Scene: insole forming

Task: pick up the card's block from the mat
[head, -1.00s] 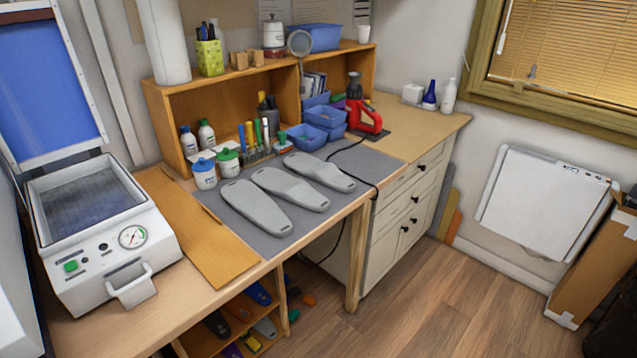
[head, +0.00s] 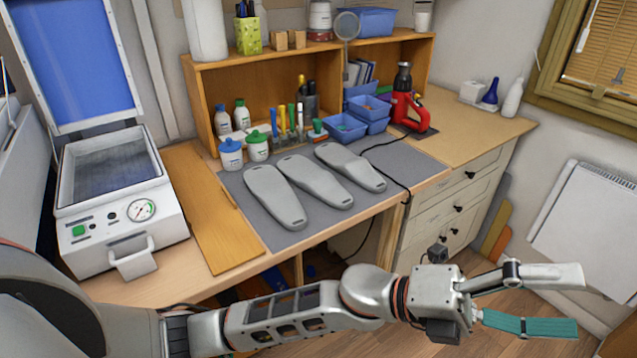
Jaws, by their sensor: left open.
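Three grey insole-shaped blocks lie side by side on the grey mat (head: 240,205): a left block (head: 276,197), a middle block (head: 316,182) and a right block (head: 350,167). I cannot tell from this view which one a card names. My left gripper (head: 574,303) is open and empty at the lower right, in front of the bench and well apart from the blocks. One of its fingers is grey, the other teal. My right gripper is not in view.
A white press (head: 120,205) with a raised blue lid stands at the left. White jars (head: 231,155), pens and blue bins (head: 345,128) line the back of the mat. A red tool (head: 407,108) has a black cable reaching the mat's right side.

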